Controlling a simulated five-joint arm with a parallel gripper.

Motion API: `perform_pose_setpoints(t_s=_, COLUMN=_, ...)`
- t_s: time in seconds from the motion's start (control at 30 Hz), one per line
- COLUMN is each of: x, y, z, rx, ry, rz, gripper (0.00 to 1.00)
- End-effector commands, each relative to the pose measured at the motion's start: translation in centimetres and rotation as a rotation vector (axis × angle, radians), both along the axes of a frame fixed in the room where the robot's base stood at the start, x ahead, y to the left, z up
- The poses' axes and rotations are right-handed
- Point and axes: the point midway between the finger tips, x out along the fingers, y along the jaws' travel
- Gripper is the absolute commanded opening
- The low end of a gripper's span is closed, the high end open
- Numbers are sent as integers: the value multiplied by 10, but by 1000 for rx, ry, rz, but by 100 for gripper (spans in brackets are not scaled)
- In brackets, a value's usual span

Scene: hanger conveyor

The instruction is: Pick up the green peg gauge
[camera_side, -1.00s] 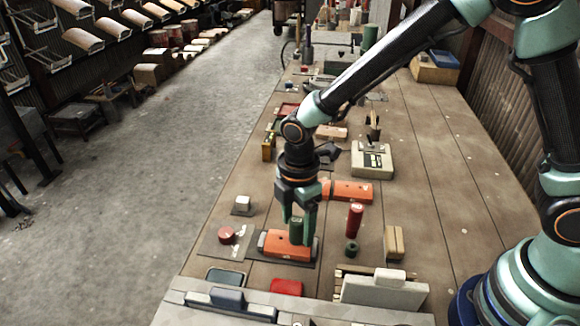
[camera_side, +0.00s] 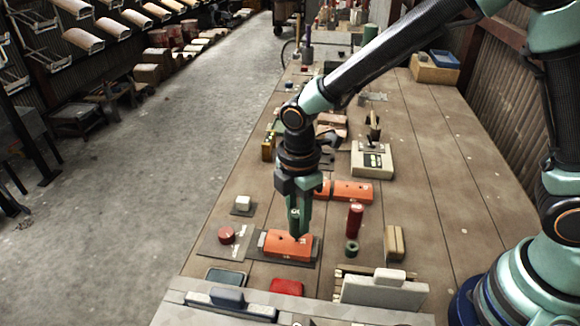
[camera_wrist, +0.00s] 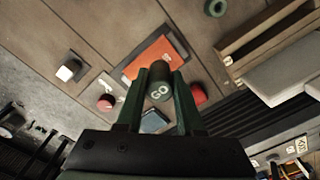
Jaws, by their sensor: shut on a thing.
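My gripper (camera_side: 299,222) points down over the near orange block (camera_side: 287,244), which lies on a dark mat. It is shut on the green peg gauge (camera_wrist: 160,84), whose round end marked "GO" faces the wrist camera between the two fingers. In the side view the gauge (camera_side: 294,216) shows only partly between the fingers. It is upright, with its lower end at or just above the block's top; I cannot tell if they touch. The orange block also shows in the wrist view (camera_wrist: 146,60), beyond the gauge.
A red upright cylinder (camera_side: 355,220) and a small green ring (camera_side: 351,248) stand right of the block. A red round piece (camera_side: 227,235) and a white block (camera_side: 242,203) are to its left. A second orange block (camera_side: 352,191) lies behind. A pale rail (camera_side: 385,291) is in front.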

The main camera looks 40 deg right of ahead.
Motion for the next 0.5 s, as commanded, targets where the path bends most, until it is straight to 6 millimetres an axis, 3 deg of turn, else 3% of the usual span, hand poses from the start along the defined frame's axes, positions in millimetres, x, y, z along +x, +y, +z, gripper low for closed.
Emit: perform_pose_setpoints(t_s=0.5, x=1, y=0, z=126, rx=3, ry=-7, rz=0, gripper=0)
